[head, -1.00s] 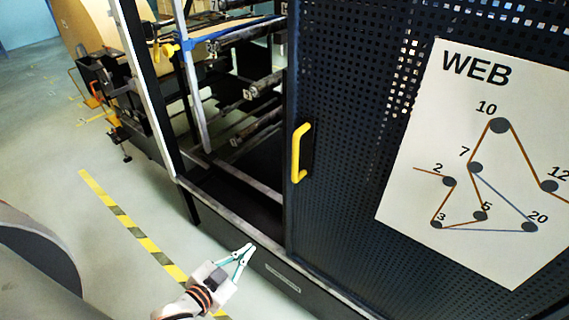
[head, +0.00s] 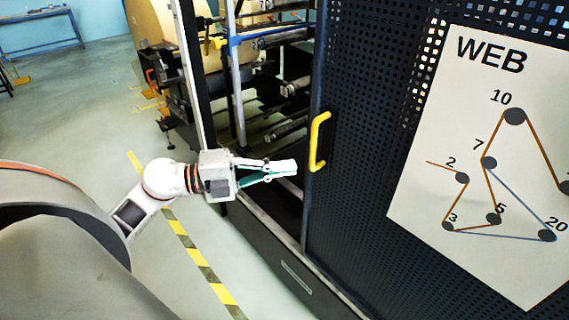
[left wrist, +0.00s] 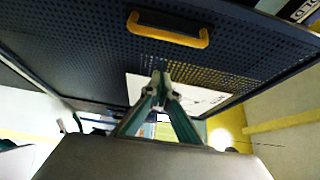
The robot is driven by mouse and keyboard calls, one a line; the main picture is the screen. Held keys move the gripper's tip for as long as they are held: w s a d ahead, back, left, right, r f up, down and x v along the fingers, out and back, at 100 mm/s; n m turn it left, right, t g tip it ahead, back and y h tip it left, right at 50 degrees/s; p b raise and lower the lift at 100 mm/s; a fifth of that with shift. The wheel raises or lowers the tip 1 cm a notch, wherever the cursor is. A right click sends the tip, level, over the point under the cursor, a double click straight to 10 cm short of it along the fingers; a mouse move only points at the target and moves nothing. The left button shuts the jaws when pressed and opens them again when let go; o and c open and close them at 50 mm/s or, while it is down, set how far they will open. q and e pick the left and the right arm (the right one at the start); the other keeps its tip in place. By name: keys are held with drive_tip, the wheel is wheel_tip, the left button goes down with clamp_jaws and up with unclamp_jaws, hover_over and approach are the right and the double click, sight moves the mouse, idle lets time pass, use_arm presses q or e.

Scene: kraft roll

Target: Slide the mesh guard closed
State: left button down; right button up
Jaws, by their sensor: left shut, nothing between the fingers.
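The mesh guard (head: 365,130) is a dark perforated panel on the right of the head view, with an open gap to its left. Its yellow handle (head: 319,142) is upright near the panel's left edge. In the left wrist view the handle (left wrist: 168,30) crosses the top of the picture, ahead of the fingers. My left gripper (head: 294,167) is shut and empty, its fingertips just left of the handle in the head view and apart from it in the wrist view. My right gripper is not in view.
A white WEB diagram sheet (head: 480,75) is fixed on the guard. Rollers (head: 285,130) and frame bars show in the gap. A yellow-black floor stripe (head: 190,245) runs beside the machine's lower rail (head: 275,255).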

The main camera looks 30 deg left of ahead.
sight(312, 158)
use_arm(q)
drive_tip(key=w+d, duration=0.1)
drive_tip(key=w, duration=0.1)
drive_tip(key=w+d, duration=0.1)
drive_tip(key=w, duration=0.1)
drive_tip(key=w+d, duration=0.1)
drive_tip(key=w, duration=0.1)
drive_tip(key=shift+w+d+f+p, duration=0.1)
drive_tip(key=shift+w+d+p, duration=0.05)
drive_tip(key=shift+w+p, duration=0.2)
drive_tip(key=shift+w+a, duration=0.2)
drive_tip(key=shift+a, duration=0.35)
